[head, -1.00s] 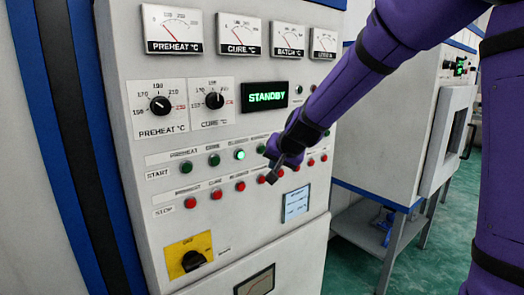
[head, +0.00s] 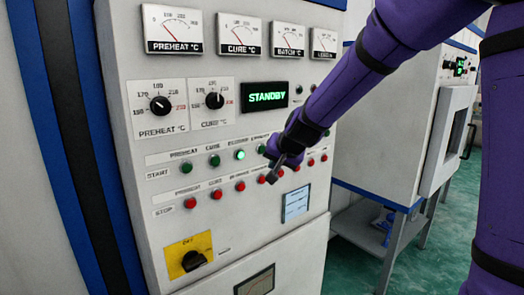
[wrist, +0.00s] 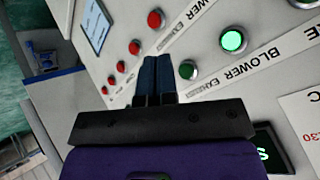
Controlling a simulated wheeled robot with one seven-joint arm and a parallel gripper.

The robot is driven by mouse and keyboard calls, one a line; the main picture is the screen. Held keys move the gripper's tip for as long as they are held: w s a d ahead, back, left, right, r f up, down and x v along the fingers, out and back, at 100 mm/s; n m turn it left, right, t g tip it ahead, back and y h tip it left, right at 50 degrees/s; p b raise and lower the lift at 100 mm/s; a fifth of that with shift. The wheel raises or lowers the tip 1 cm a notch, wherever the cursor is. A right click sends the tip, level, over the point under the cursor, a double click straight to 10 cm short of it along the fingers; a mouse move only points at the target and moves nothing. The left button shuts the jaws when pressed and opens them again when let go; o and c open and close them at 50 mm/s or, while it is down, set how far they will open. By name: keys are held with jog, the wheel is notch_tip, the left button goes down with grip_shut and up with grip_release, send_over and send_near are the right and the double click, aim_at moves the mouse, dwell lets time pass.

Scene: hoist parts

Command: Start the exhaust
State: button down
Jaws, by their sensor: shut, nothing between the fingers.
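The panel's START row has several green buttons. The one under the EXHAUST label (head: 261,149) is dark; in the wrist view this dark green button (wrist: 187,70) is just right of my fingertips. The blower start button (head: 240,155) beside it glows bright green, also in the wrist view (wrist: 233,40). My gripper (head: 273,179) is shut and empty, its fingertips (wrist: 157,62) over the strip between the START and STOP rows. I cannot tell whether they touch the panel. My gripper and forearm hide the START row's right part in the head view.
Red STOP buttons (head: 216,194) run below the green row, close to my fingertips. The display (head: 264,96) reads STANDBY. Knobs and gauges sit above, and a yellow rotary switch (head: 189,256) below. A second machine (head: 390,130) stands at the right.

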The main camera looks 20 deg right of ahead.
dwell(0.6)
jog(key=s+d+r+n, duration=0.1)
jog(key=s+r, duration=0.1)
jog(key=s, duration=0.4)
jog(key=s+r+n+g, duration=0.1)
jog(key=s+r, duration=0.2)
jog(key=s, duration=0.2)
jog(key=s+d+r+n, duration=0.1)
jog(key=s+r, duration=0.1)
jog(key=s, duration=0.4)
jog(key=s+d+n+g+h, duration=0.1)
jog(key=s+d, duration=0.1)
jog(key=s, duration=0.7)
jog(key=s+d+n+g, duration=0.1)
jog(key=s+d, duration=0.1)
jog(key=s, duration=0.7)
jog(key=shift+s+d+h, duration=0.2)
jog(key=shift+d+h, duration=0.2)
